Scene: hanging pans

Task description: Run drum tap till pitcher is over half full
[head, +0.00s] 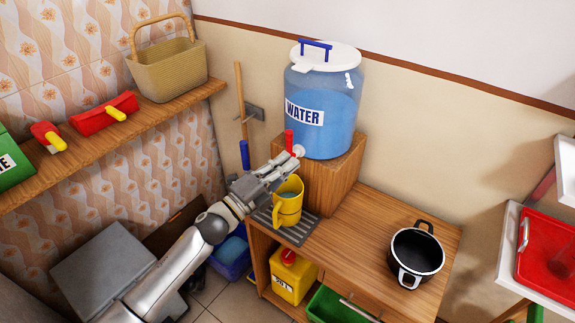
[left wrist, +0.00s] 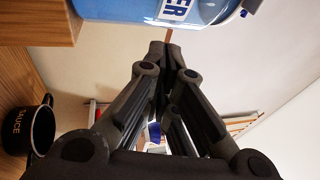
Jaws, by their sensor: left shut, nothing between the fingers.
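The blue water drum (head: 325,110) with a white lid stands on a wooden block; its lower part also shows at the top of the left wrist view (left wrist: 120,9). Its tap has an upright red lever (head: 289,140) at the drum's lower left. The yellow pitcher (head: 289,212) stands upright on a grey grate below the tap. Bluish water shows inside it, but I cannot tell the exact level. My left gripper (head: 294,158) is shut and empty, with its fingertips just beside the tap, above the pitcher. I cannot tell whether they touch the tap. My right gripper is out of view.
A black saucepan (head: 416,252) stands on the wooden counter (head: 365,225) to the right. The wooden block (head: 335,180) stands behind the pitcher. A shelf (head: 105,135) with a basket (head: 168,70) is on the left wall. A red tray (head: 548,255) is at the far right.

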